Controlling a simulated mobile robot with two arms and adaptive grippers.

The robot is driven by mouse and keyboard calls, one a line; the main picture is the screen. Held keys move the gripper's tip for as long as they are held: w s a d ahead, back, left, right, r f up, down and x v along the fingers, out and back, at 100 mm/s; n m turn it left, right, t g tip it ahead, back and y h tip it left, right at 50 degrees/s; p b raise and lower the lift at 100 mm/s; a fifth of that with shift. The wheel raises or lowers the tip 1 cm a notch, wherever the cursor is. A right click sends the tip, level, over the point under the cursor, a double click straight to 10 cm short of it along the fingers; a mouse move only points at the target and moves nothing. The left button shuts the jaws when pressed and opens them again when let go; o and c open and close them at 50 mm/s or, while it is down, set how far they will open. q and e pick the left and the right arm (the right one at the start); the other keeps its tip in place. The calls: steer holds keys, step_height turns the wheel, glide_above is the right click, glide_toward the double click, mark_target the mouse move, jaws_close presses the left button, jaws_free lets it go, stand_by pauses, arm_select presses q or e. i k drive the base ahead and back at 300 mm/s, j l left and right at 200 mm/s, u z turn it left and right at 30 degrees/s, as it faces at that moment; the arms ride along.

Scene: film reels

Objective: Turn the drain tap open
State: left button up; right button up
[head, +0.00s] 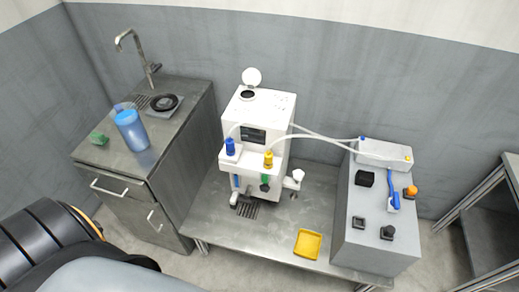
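A white machine (262,125) with a small dark display stands on a low metal table. A white tap-like fitting (294,179) sticks out low on its right side, with a round knob on top. A green part with a dark end (265,183) hangs on the front, below a yellow cap (268,159). A blue cap (230,147) sits at the front left, with a blue part below it. I cannot tell for sure which of these is the drain tap, or how its handle is set. Neither of my grippers is in view.
A metal cabinet (185,150) with a sink faucet, blue jug (131,128) and green sponge (98,138) stands left. A yellow tray (307,244) lies on the low table (215,215). A grey box (375,215) stands right, with hoses to the machine. My own arm fills the lower left.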

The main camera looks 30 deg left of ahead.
mark_target(245, 199)
steer(key=u, duration=1.1)
